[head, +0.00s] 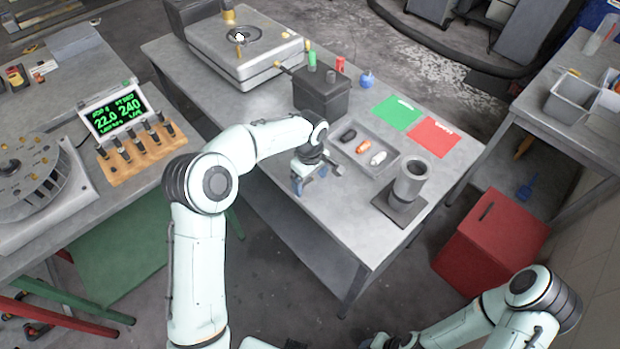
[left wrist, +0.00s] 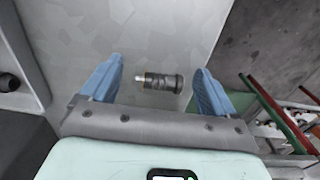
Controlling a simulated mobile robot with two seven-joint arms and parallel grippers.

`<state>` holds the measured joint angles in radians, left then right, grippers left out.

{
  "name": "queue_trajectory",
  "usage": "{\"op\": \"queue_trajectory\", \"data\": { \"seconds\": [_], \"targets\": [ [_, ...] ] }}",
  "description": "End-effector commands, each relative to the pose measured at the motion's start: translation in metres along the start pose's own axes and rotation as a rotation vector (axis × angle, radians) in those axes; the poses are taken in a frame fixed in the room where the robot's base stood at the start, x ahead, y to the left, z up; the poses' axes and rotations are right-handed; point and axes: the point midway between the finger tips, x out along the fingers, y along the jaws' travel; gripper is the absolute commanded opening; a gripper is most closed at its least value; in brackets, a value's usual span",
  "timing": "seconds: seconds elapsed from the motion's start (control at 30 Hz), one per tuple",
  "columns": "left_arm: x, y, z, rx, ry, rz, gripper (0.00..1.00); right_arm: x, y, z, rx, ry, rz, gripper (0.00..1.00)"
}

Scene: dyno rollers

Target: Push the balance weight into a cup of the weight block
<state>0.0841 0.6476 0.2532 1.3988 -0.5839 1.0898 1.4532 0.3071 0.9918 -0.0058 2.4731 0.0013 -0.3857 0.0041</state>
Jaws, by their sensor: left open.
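A small dark cylinder (left wrist: 163,82) with a pale tip and an orange ring, apparently the balance weight, lies on its side on the grey table in the left wrist view. My left gripper (head: 309,181) is open above the table's near edge, its two blue fingers on either side of the cylinder and apart from it. The gripper hides the cylinder in the head view. A wooden block (head: 118,170) with several upright dark pieces stands on the left table; it looks like the weight block, but I cannot see its cups clearly. My right gripper is not in view.
A shallow grey tray (head: 388,172) with small parts and a grey cylinder on a base (head: 409,180) stand right of my left gripper. A dark box (head: 322,95) stands behind it. A lit display (head: 112,108) stands behind the wooden block. A gap separates the tables.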

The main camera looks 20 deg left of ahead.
Motion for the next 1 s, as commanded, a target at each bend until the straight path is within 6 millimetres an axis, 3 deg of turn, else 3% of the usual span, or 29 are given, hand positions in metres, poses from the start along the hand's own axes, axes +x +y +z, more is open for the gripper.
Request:
{"op": "queue_trajectory", "data": {
  "seconds": [0.13,0.27,0.7,1.0],
  "targets": [
    [-0.004,0.000,0.000,0.000,0.001,0.001,0.89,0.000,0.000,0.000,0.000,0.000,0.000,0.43],
    [-0.020,0.001,-0.001,0.000,0.003,0.003,0.89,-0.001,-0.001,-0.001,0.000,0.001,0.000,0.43],
    [-0.114,0.001,0.000,0.001,0.002,0.004,0.89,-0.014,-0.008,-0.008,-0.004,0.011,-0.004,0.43],
    [-0.134,0.000,0.000,0.000,0.000,0.000,0.89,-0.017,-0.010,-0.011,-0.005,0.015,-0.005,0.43]
  ]
}}
